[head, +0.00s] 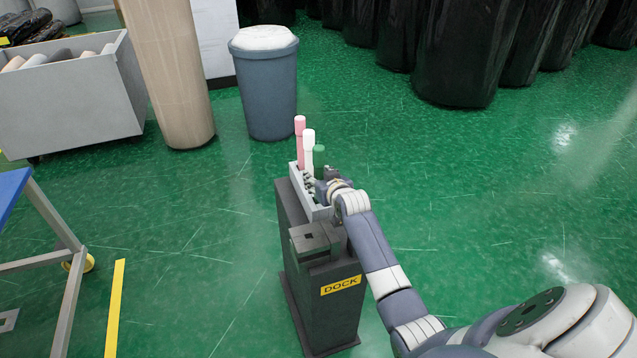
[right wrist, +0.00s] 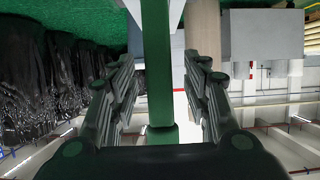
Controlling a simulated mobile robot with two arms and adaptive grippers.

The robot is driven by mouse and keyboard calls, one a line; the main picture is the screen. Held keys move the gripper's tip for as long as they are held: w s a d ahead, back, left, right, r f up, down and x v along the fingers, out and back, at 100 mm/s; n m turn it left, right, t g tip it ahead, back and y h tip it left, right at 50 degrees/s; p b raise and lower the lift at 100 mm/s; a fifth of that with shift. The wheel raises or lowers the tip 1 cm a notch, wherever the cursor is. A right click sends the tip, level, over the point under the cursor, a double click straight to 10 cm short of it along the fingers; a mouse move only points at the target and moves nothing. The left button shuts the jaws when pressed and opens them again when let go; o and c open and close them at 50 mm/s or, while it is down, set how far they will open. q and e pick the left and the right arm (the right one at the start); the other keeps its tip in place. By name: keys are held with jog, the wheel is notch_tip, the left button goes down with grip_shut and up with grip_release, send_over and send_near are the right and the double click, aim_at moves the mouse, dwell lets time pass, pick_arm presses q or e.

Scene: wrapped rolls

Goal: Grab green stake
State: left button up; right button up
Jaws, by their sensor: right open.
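A green stake (head: 319,149) stands in a light grey rack (head: 318,212) on top of the dark dock stand, beside a white stake (head: 309,148) and a pink stake (head: 300,136). My right gripper (head: 322,184) is at the rack, by the green stake, and hides its lower part. In the right wrist view the green stake (right wrist: 157,55) runs between the two fingers of my open right gripper (right wrist: 164,72), with a visible gap on each side. My left gripper is not in view.
The dock stand (head: 322,280) rises from the green floor. A grey bin (head: 267,90), a brown roll (head: 172,75) and a grey cart (head: 70,108) stand behind and left. Dark wrapped rolls (head: 462,50) line the back. A blue-topped table (head: 12,190) is at left.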

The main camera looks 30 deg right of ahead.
jog(key=shift+w+d+f, duration=0.1)
jog(key=shift+w, duration=0.25)
grip_shut()
